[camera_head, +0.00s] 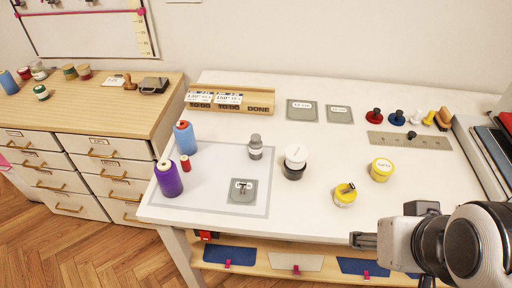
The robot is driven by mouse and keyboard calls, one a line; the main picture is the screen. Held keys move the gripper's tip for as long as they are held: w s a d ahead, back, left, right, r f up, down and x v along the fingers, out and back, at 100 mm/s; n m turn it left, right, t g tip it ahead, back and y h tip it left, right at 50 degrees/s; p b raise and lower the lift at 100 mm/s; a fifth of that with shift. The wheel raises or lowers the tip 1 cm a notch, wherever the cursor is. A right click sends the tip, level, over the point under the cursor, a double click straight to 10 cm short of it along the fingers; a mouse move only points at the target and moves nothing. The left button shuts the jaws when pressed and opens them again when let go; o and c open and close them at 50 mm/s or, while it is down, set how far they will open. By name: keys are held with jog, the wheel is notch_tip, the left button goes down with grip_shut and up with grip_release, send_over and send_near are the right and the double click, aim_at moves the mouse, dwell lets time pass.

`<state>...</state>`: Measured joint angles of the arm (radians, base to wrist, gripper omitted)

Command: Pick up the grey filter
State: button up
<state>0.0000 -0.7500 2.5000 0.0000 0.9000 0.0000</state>
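No thing in view is clearly marked as a filter. A small grey cylinder with a pale label (255,147) stands upright on the pale mat (215,163). A flat grey square with a label and small dark parts on it (236,198) lies near the mat's front right. Two more flat grey labelled squares (302,116) (339,119) lie at the back of the white table. My gripper (362,240) is at the table's front edge on the right, pointing left, apart from all of these. Its finger gap is not clear.
On the white table (330,150) stand a blue spool (185,139), a purple spool (168,180), a red spool (185,163), a white-topped dark jar (295,160) and two yellow containers (381,170) (344,196). A metal ruler (425,141) and several coloured stamps are at right.

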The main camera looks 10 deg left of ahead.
jog(key=shift+w, duration=0.1)
jog(key=n+t+y, duration=0.4)
jog(key=t, duration=0.2)
send_over(257, 151)
jog(key=s+d, duration=0.5)
jog(key=s, duration=0.2)
notch_tip(257, 151, down, 9)
jog(key=shift+t+y, duration=0.3)
jog(key=shift+t, duration=0.2)
jog(key=a+f, duration=0.1)
jog(key=f, duration=0.1)
jog(key=w+a+f, duration=0.1)
jog(key=f, duration=0.1)
jog(key=w+a+f, duration=0.1)
jog(key=f, duration=0.1)
jog(key=shift+a, duration=0.3)
jog(key=shift+a+f, duration=0.15)
jog(key=shift+f, duration=0.55)
jog(key=shift+d+f, duration=0.15)
jog(key=shift+d, duration=0.1)
